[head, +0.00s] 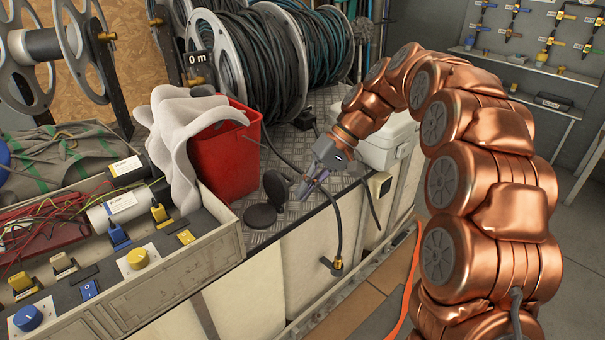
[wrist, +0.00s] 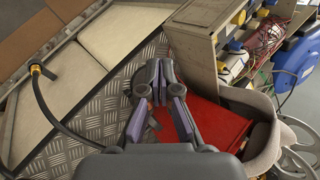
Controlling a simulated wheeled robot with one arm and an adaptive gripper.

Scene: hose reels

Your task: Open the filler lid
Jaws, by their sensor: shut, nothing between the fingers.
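The filler lid (head: 277,188) is a dark round disc that stands tilted up on edge on the metal tread plate. A dark round filler base (head: 260,216) lies flat beside it, to the lower left. My gripper (head: 302,192) is just right of the raised lid, with its fingers pointing down and left. I cannot tell whether the fingertips touch the lid.
A red bucket (head: 226,155) with a grey cloth (head: 177,135) over it stands behind and left of the lid. A control panel (head: 105,262) is at lower left. A black hose (head: 338,225) hangs over the edge at right. Hose reels (head: 262,75) stand behind.

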